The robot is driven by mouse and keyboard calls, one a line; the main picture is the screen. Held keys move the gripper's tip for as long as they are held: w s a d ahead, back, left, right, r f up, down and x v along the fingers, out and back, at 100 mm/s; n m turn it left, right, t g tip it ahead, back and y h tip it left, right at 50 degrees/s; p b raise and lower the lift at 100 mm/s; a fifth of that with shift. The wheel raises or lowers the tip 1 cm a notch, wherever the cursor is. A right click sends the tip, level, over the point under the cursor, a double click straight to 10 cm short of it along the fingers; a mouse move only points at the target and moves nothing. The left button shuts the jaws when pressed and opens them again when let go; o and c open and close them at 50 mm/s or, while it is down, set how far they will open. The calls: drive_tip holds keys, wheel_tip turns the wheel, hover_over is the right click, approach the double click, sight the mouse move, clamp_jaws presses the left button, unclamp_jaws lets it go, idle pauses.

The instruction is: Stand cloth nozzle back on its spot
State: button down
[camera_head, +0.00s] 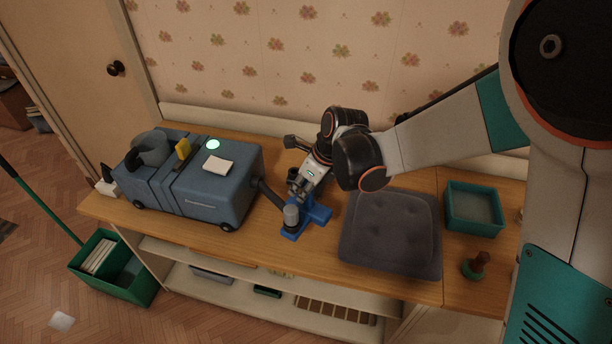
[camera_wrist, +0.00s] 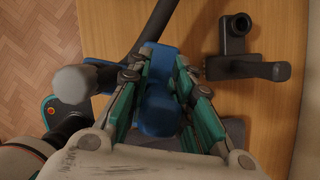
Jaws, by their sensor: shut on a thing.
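My gripper (camera_head: 303,184) reaches down over the wooden top, and its green-padded fingers are shut on a blue piece. In the wrist view my gripper (camera_wrist: 162,72) has this blue piece (camera_wrist: 159,108) between its fingers. In the head view blue parts (camera_head: 319,214) show below and beside the fingers, close to the wood; I cannot tell whether they are all one piece. A grey rounded cylinder (camera_head: 291,215) stands at their front left. A dark nozzle-like part (camera_wrist: 238,50) with a round socket lies apart, right of the fingers in the wrist view. I cannot tell which is the cloth nozzle.
A blue-grey wheeled machine (camera_head: 208,186) stands at left, its dark hose (camera_head: 268,194) running toward the blue parts. A grey cushion (camera_head: 392,236) lies close at right.

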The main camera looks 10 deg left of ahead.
sight(313, 194)
idle(0.4)
drive_tip(key=shift+f+b, duration=2.45)
drive_tip(key=shift+f, duration=0.5)
drive_tip(key=shift+f+b, duration=0.85)
drive_tip(key=shift+f, duration=0.1)
drive_tip(key=c, duration=1.3)
unclamp_jaws()
drive_tip(key=shift+c, duration=0.2)
drive_tip(key=shift+p+v, duration=2.5)
drive_tip(key=shift+v, duration=1.5)
